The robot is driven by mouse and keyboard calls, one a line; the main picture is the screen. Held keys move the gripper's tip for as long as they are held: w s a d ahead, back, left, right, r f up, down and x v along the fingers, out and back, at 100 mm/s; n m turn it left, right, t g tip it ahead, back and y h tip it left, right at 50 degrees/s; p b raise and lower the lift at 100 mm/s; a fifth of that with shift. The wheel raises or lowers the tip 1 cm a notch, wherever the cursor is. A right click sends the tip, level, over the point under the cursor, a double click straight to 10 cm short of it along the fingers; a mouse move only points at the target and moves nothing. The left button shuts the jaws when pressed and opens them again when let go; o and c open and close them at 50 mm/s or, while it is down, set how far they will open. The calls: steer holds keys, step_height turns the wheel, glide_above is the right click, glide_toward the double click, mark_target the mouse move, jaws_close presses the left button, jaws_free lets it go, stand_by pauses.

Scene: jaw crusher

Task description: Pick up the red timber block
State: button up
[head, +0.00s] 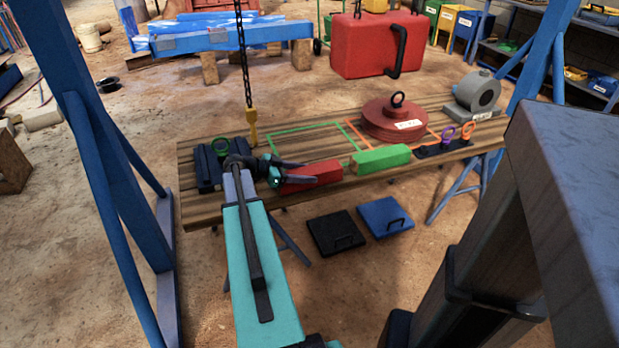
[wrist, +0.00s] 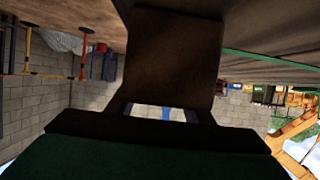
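The red timber block (head: 326,171) lies on the wooden bench top (head: 225,205), near its front edge and left of the green block (head: 380,159). In the head view my gripper (head: 306,173) is at the left end of the red block. Its two dark fingers look spread apart and overlap that end in the picture. I cannot tell whether they touch the block. In the wrist view a large dark brown shape and dark bars fill the middle, and I cannot make out the red block there.
A hook on a chain (head: 251,125) hangs behind my gripper. A red round weight (head: 391,125) with a ring and a grey machine part (head: 477,95) stand to the right. Dark clamps (head: 207,165) lie at the left. Blue frame legs flank the bench.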

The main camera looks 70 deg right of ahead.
mark_target(304, 171)
steer(key=c, duration=0.6)
steer(key=shift+o, duration=0.2)
steer(key=shift+r, duration=0.2)
steer(key=shift+r, duration=0.55)
step_height(304, 171, up, 2)
steer(key=shift+r, duration=0.1)
steer(key=s+a+r+p, duration=0.1)
steer(key=s+a+p, duration=0.1)
steer(key=s+a, duration=0.6)
steer(key=shift+s+a+r+p, duration=0.3)
steer(key=shift+s+a+p, duration=0.1)
steer(key=shift+a, duration=0.7)
steer(key=p, duration=0.4)
steer(key=shift+s+a+r, duration=0.1)
steer(key=shift+s+a, duration=0.05)
steer(key=shift+a, duration=0.15)
